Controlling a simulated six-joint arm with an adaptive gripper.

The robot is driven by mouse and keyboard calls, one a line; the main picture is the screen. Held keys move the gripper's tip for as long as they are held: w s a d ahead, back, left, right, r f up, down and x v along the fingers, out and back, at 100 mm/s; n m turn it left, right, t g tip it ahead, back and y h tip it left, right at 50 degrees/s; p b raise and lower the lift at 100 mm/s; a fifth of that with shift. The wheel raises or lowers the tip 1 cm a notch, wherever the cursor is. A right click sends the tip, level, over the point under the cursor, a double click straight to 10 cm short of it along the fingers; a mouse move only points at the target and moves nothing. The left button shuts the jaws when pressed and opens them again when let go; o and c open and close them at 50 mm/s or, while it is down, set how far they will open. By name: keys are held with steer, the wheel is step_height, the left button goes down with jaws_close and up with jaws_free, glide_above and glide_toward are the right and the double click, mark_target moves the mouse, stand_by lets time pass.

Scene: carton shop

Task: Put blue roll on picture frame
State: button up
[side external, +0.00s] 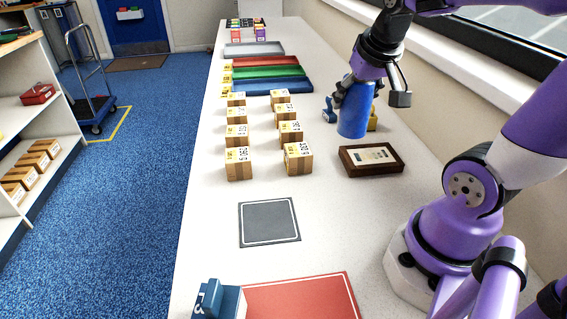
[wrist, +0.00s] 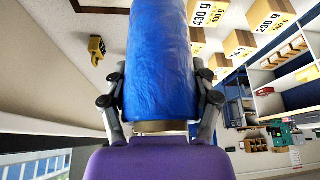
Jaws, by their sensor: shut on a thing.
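The blue roll (side external: 354,112) stands upright in my gripper (side external: 370,92), whose fingers are closed on its upper part. In the wrist view the blue roll (wrist: 160,65) fills the middle, with a finger of my gripper (wrist: 160,100) pressed on either side. The picture frame (side external: 371,159) is dark brown with a pale printed centre and lies flat on the white bench. The roll's lower end is behind and slightly left of the frame in the side view. I cannot tell whether it touches the bench. In the wrist view a corner of the picture frame (wrist: 100,5) shows at the top edge.
Several small cartons (side external: 298,158) stand in two rows left of the frame. A yellow object (side external: 373,119) stands just right of the roll, and a small blue object (side external: 329,109) just left. A grey mat (side external: 269,222) and a red mat (side external: 300,298) lie nearer. The bench between them is clear.

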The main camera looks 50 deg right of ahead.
steer(key=shift+s+d+f, duration=0.4)
steer(key=shift+d+f, duration=1.1)
steer(key=shift+f, duration=0.1)
steer(key=shift+s+d+f, duration=0.45)
steer(key=shift+d+f, duration=1.1)
steer(key=shift+f, duration=0.1)
steer(key=shift+s+d+f, duration=0.4)
steer(key=shift+d+f, duration=1.1)
steer(key=shift+f, duration=0.1)
steer(key=shift+f, duration=0.1)
steer(key=o, duration=1.4)
